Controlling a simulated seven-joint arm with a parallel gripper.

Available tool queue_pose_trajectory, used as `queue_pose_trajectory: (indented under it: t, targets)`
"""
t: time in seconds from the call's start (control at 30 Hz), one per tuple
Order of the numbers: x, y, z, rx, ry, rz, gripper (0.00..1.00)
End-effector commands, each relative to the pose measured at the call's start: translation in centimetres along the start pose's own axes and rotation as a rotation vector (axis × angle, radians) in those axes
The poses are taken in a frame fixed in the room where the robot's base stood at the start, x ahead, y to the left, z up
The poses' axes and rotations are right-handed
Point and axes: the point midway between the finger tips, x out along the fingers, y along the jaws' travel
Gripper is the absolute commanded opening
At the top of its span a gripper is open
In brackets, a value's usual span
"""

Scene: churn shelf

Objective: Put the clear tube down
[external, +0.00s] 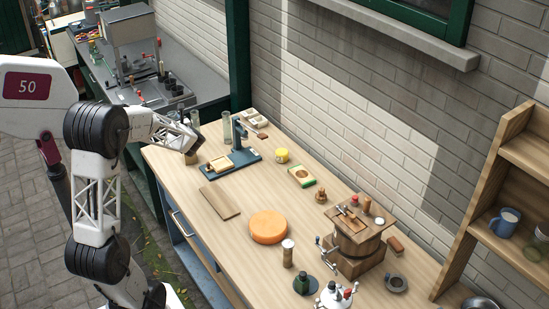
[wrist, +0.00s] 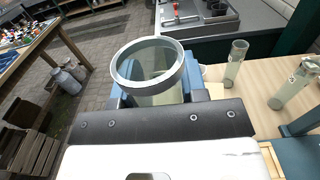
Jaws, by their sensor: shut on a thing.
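My gripper (external: 190,148) is at the left end of the wooden table (external: 215,225). In the wrist view my gripper (wrist: 156,96) is shut around a clear tube (wrist: 150,88) with a thick grey rim, its open end facing the camera. In the external view, the held tube (external: 192,158) shows only as a small yellowish part below the gripper. I cannot tell whether its bottom touches the table. Two other clear tubes stand apart from it: one (wrist: 236,62) near the table edge and one (wrist: 294,84) near the blue stand.
The blue stand (external: 240,156) holds a yellowish block just right of my gripper. A wooden churn (external: 355,235) stands at the right. Bare table lies around the board.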

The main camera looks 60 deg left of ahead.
Motion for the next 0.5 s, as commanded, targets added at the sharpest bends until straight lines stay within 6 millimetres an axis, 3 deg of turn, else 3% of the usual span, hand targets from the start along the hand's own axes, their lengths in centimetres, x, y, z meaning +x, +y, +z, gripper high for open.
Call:
queue_pose_trajectory:
  t: [0.5]
  targets:
    - [5.4, -4.3, -0.7, 0.0, 0.001, 0.0, 0.15]
